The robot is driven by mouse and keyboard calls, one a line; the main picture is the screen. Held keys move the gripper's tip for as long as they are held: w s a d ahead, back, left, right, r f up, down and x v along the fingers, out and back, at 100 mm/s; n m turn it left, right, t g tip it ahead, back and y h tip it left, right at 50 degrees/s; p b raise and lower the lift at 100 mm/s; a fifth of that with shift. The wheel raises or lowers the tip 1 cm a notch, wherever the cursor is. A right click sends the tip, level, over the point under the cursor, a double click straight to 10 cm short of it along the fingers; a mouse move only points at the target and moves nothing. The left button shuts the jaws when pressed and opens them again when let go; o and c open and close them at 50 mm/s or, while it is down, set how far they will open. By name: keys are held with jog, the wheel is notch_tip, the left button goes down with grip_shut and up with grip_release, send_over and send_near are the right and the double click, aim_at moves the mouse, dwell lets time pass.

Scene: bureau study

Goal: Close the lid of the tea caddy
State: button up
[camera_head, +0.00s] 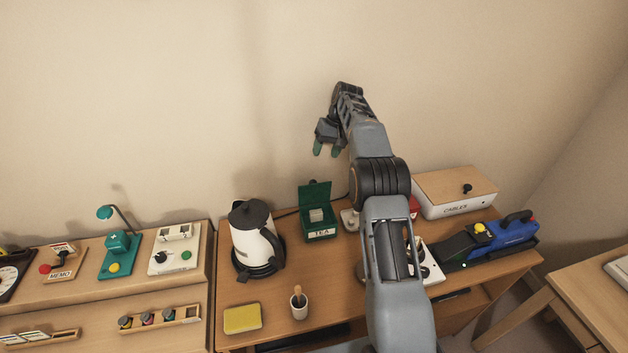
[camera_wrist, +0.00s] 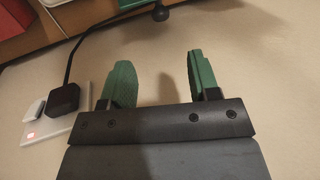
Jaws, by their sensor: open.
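The tea caddy (camera_head: 320,235) is a small green box with a TEA label on its front. It stands at the back of the desk, right of the kettle. Its lid (camera_head: 315,194) is open and stands up at the back. A pale block-like thing shows inside. My gripper (camera_head: 324,150) is above and behind the caddy, close to the wall, with its green fingers pointing down. In the wrist view my gripper (camera_wrist: 163,85) is open, with nothing between the fingers. The caddy cannot be made out for sure in the wrist view.
A kettle (camera_head: 252,238) stands left of the caddy. A yellow sponge (camera_head: 242,318) and a small cup (camera_head: 299,305) are at the front. A CABLES box (camera_head: 455,192) and a blue tool (camera_head: 505,235) are on the right. A socket with a black plug (camera_wrist: 63,98) is on the wall.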

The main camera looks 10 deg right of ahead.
aim_at(314, 181)
jog(key=p+x, duration=0.1)
jog(key=x, duration=1.1)
jog(key=shift+a+f, duration=0.15)
jog(key=shift+f, duration=0.15)
jog(key=shift+c, duration=0.5)
grip_shut()
